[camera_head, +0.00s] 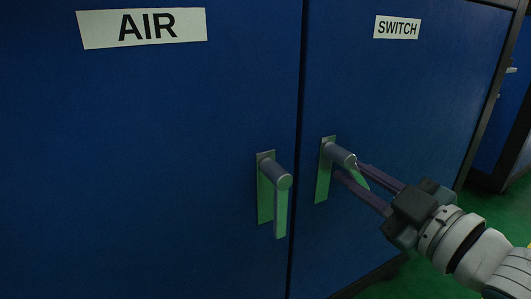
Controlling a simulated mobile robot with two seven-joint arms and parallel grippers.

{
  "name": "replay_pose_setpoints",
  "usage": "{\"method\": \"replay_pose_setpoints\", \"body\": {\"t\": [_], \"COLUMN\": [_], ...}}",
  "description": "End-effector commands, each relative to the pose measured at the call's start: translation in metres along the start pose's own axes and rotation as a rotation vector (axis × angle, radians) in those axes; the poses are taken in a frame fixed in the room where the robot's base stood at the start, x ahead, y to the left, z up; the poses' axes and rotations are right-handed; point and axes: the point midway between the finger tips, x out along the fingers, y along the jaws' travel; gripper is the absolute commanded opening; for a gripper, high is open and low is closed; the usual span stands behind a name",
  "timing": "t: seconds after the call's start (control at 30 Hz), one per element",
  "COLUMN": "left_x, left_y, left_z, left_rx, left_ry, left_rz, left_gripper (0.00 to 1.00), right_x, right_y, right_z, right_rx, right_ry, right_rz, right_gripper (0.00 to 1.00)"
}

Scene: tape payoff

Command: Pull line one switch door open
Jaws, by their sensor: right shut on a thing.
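The switch door (400,90) is the dark blue panel on the right, under a white SWITCH label (397,27). It is angled relative to the panel on its left, and a dark vertical gap runs between them. Its lever handle (340,154) sits on a metal plate near the door's left edge. My right gripper (357,172) comes in from the right and is shut on this handle, its two fingers around the lever. The lever's lower end is partly hidden by the fingers. My left gripper is not in view.
The air door (150,150), with a white AIR label (142,27), fills the left side. Its own lever handle (281,205) hangs down close to the left of the switch handle. Green floor (495,210) shows at lower right. Another blue cabinet (507,120) stands at far right.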

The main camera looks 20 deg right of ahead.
Motion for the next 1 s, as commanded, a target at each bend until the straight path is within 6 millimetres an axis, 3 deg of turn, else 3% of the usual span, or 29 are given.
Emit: {"method": "replay_pose_setpoints", "body": {"t": [0.6, 1.0], "left_x": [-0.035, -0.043], "left_y": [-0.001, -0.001], "left_z": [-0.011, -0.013], "left_rx": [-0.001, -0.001], "left_ry": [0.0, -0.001], "left_rz": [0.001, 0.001], "left_gripper": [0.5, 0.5], "right_x": [0.0, 0.0], "right_y": [0.024, 0.031], "right_z": [-0.008, -0.013], "right_rx": [-0.569, -0.798], "right_ry": [-0.002, 0.0], "right_rz": [0.0, 0.001], "right_gripper": [0.0, 0.0]}}
